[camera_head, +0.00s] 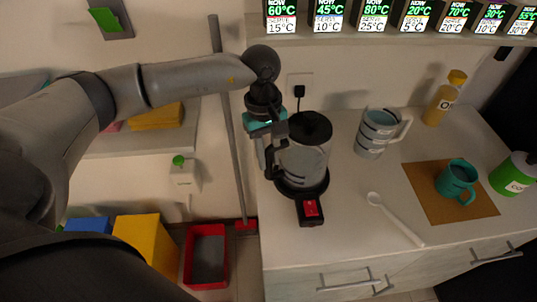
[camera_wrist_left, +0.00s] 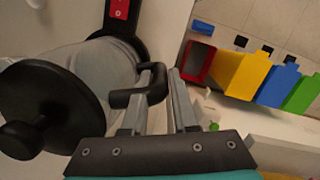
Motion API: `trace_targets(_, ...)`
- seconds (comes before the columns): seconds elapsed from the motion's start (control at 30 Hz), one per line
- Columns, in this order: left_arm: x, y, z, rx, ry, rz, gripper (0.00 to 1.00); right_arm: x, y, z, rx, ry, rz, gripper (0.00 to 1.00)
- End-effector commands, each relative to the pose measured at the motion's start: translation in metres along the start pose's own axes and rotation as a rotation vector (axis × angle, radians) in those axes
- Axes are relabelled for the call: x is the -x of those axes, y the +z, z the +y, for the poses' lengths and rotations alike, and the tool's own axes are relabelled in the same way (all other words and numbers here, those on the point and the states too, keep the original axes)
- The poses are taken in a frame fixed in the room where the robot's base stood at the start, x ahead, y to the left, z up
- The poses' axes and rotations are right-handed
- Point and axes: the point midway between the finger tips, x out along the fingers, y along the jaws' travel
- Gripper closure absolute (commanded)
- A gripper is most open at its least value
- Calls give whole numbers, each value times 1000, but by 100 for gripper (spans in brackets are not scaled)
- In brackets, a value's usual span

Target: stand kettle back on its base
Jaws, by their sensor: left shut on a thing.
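The kettle (camera_head: 305,162) has a clear grey body, a black lid and a black handle. It is upright over its round black base (camera_head: 290,190), whose front part carries a red switch (camera_head: 311,208). I cannot tell whether the kettle rests fully on the base or sits slightly above it. My left gripper (camera_head: 269,156) is at the kettle's left side, shut on the handle. In the left wrist view the handle (camera_wrist_left: 128,98) lies between the fingers, beside the kettle body (camera_wrist_left: 75,70); the base (camera_wrist_left: 122,42) shows behind. My right gripper is not in view.
A striped pitcher (camera_head: 375,132) stands right of the kettle. A white spoon (camera_head: 395,220), a teal mug (camera_head: 455,178) on a brown mat (camera_head: 425,190), and a bottle (camera_head: 444,100) are farther right. A wall socket (camera_head: 300,84) with a black plug is behind the kettle.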

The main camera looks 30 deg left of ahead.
Motion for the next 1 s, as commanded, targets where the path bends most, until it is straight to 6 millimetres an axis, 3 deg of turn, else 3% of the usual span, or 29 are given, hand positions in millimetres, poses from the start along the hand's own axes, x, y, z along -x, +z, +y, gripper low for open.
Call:
trace_targets(0.13, -1, -1, 2, -1, 9, 1, 100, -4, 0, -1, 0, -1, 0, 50)
trace_targets(0.17, -3, 0, 0, 0, 0, 0, 70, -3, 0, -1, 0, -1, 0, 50)
trace_targets(0.4, -2, 0, 0, 1, 0, 0, 43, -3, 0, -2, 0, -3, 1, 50)
trace_targets(0.77, 2, 0, 0, 1, 0, 0, 43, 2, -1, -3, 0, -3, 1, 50)
trace_targets(1.0, 48, -1, 1, 0, 5, 3, 43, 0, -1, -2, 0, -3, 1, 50)
